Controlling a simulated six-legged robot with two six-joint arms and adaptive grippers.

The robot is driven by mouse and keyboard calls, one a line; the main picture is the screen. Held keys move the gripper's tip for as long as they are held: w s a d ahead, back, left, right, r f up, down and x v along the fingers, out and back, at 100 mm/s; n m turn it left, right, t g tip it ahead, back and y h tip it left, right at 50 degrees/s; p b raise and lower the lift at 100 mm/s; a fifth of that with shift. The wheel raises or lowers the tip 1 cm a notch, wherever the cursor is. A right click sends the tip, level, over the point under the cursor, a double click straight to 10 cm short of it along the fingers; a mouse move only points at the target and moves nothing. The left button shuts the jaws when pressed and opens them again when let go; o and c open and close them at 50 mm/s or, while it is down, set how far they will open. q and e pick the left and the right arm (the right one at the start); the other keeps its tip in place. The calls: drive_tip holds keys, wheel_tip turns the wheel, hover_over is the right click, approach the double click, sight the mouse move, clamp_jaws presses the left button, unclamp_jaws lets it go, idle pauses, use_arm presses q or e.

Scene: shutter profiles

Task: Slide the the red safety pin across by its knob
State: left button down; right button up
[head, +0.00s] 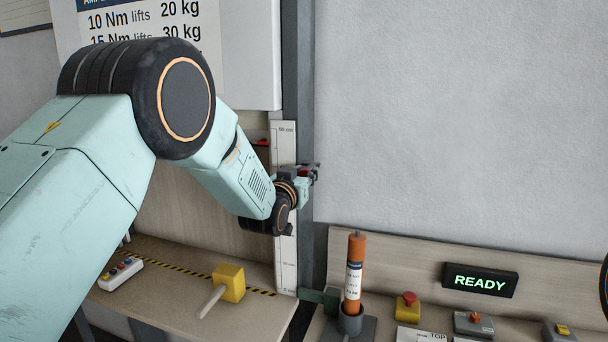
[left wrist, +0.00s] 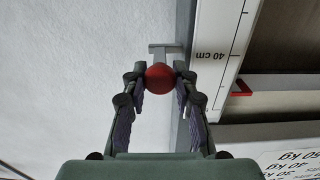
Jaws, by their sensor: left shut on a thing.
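The red knob (left wrist: 160,77) of the safety pin sits between the two fingers of my left gripper (left wrist: 160,80) in the left wrist view. The fingers are closed on it from both sides. A grey T-shaped metal part (left wrist: 165,48) shows just beyond the knob, by the grey upright. In the head view my left gripper (head: 309,173) is at the grey upright post (head: 305,100), beside the white scale. The gripper largely hides the knob and pin there. My right gripper is not in view.
A white scale strip (head: 285,255) runs along the post, with a red pointer (left wrist: 242,88) beside it. Below stand an orange cylinder (head: 355,263) in a grey holder, a yellow block with a lever (head: 229,282), button boxes and a lit READY sign (head: 480,280). The wall at right is clear.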

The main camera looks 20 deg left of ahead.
use_arm(q)
drive_tip(key=shift+w+a+r+b, duration=0.1)
drive_tip(key=shift+a+b, duration=0.35)
drive_tip(key=shift+a, duration=1.8)
drive_tip(key=shift+d, duration=0.2)
drive_tip(key=c, duration=1.5)
unclamp_jaws()
drive_tip(key=shift+r, duration=0.1)
drive_tip(key=o, duration=0.5)
drive_tip(key=shift+w+a+f, duration=0.1)
drive_tip(key=shift+a+f, duration=0.1)
drive_tip(key=shift+a, duration=0.15)
drive_tip(key=shift+d, duration=0.1)
drive_tip(key=shift+d, duration=0.2)
